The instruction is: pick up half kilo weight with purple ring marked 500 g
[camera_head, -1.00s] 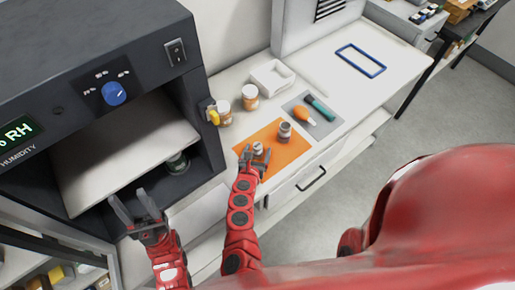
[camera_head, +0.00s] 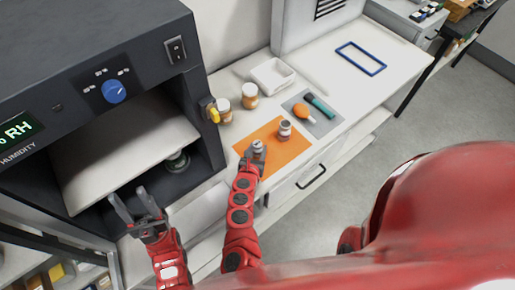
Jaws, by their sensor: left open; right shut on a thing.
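My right gripper (camera_head: 256,153) is at the left part of the orange mat (camera_head: 290,150), shut on a small silver metal weight (camera_head: 258,145). The gripper hides much of this weight, and I cannot make out its ring colour or marking. I cannot tell whether it touches the mat. A second metal weight (camera_head: 284,129) stands upright on the mat to the right, with a darker band; its marking is too small to read. My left gripper (camera_head: 137,207) is open and empty in front of the dark humidity chamber (camera_head: 150,50).
Another weight-like object (camera_head: 178,161) stands inside the chamber. Two orange-labelled jars (camera_head: 250,96) and a white tray (camera_head: 271,75) stand behind the mat. A blue frame (camera_head: 361,59) lies further right.

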